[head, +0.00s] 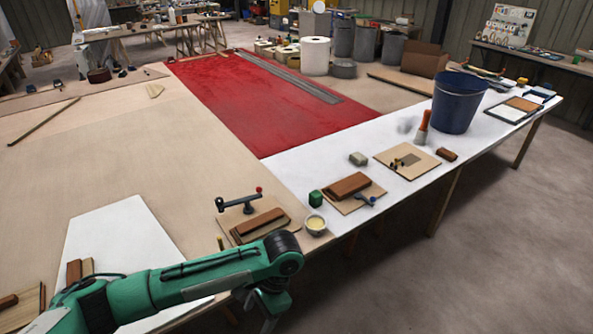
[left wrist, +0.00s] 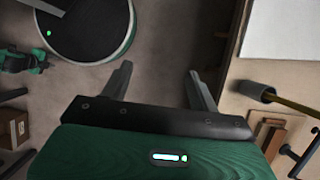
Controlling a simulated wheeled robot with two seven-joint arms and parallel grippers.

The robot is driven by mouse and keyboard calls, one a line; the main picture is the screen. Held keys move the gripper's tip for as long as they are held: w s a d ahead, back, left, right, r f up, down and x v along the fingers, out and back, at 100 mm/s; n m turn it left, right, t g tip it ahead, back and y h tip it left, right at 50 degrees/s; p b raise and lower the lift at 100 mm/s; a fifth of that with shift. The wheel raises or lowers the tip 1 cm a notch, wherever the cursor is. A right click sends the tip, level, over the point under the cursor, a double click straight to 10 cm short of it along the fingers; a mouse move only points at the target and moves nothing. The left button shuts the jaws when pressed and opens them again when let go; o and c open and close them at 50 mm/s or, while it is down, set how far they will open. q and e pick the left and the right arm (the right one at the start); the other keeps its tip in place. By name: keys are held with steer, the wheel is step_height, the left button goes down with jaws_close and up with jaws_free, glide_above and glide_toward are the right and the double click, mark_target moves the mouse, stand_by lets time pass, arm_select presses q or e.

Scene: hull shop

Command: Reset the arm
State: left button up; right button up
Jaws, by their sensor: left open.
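My left arm (head: 190,280) reaches in from the lower left of the head view, over the near corner of the table. Its wrist bends down, and my left gripper (head: 272,312) hangs at the bottom edge, partly cut off. In the left wrist view the left gripper (left wrist: 160,70) has its two fingers spread wide with nothing between them. Below them is bare floor, and the table's edge lies to the right, apart from the fingers. My right gripper does not show.
Close to the arm on the table are a brown block (head: 258,223) on a board, a dark clamp with a red knob (head: 240,200) and a small bowl (head: 315,224). A blue bucket (head: 457,103) stands farther right. A cardboard box (left wrist: 13,130) lies left in the wrist view.

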arm_select(q)
steer(key=w+d+f+n+t+h, duration=0.1)
steer(key=w+d+f+n+h, duration=0.1)
steer(key=f, duration=0.5)
steer(key=w+d+f+n+h, duration=0.1)
steer(key=w+f+n+h, duration=0.15)
steer(key=f, duration=0.35)
steer(key=s+a+f+n+t+h, duration=0.1)
steer(key=s+a+f, duration=0.15)
steer(key=f, duration=0.75)
steer(key=s+a+f+n+t+h, duration=0.1)
steer(key=a+f+n, duration=0.15)
steer(key=f, duration=0.65)
steer(key=s+a+f+t+y, duration=0.1)
steer(key=s+a+f, duration=0.4)
steer(key=s+f, duration=0.3)
steer(key=s+a+f+y, duration=0.1)
steer(key=s+a+f, duration=0.4)
steer(key=s+f, duration=0.3)
steer(key=s+a+f, duration=0.2)
steer(key=s, duration=0.9)
steer(key=s+a+f, duration=0.3)
steer(key=s, duration=0.8)
steer(key=shift+s+a+n+y, duration=0.3)
steer(key=shift+s+n+y, duration=0.05)
steer(key=shift+s+n, duration=0.05)
